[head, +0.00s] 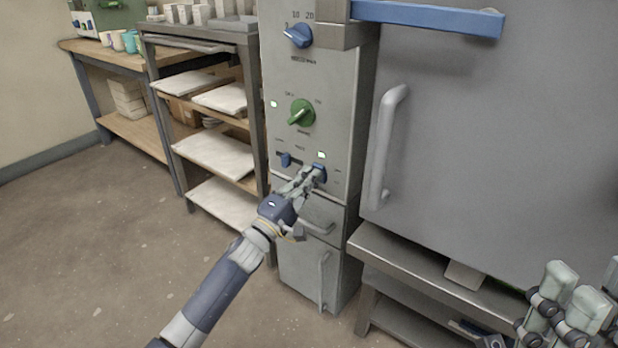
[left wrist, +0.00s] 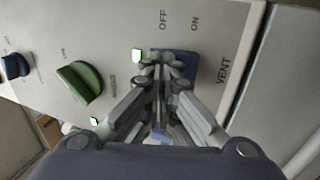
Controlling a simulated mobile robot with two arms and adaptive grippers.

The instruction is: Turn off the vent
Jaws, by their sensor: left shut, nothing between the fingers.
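The vent switch (head: 320,171) is a blue control low on the grey panel, with a lit green lamp (head: 321,155) just above it. In the left wrist view the blue vent switch (left wrist: 188,62) sits beside the printed words OFF, ON and VENT, and the green lamp (left wrist: 137,56) glows beside it. My left gripper (head: 316,176) is shut and empty, its fingertips at the switch and covering part of it. Whether they touch it, and the switch's exact position, I cannot tell. My right gripper (head: 566,308) is at the lower right, away from the panel.
Above are a green knob (head: 302,113) with its own lit lamp (head: 274,104) and a blue dial (head: 298,36). A small blue slider (head: 286,160) is left of the switch. The kiln door handle (head: 386,145) stands out on the right. A shelf rack (head: 218,155) stands left.

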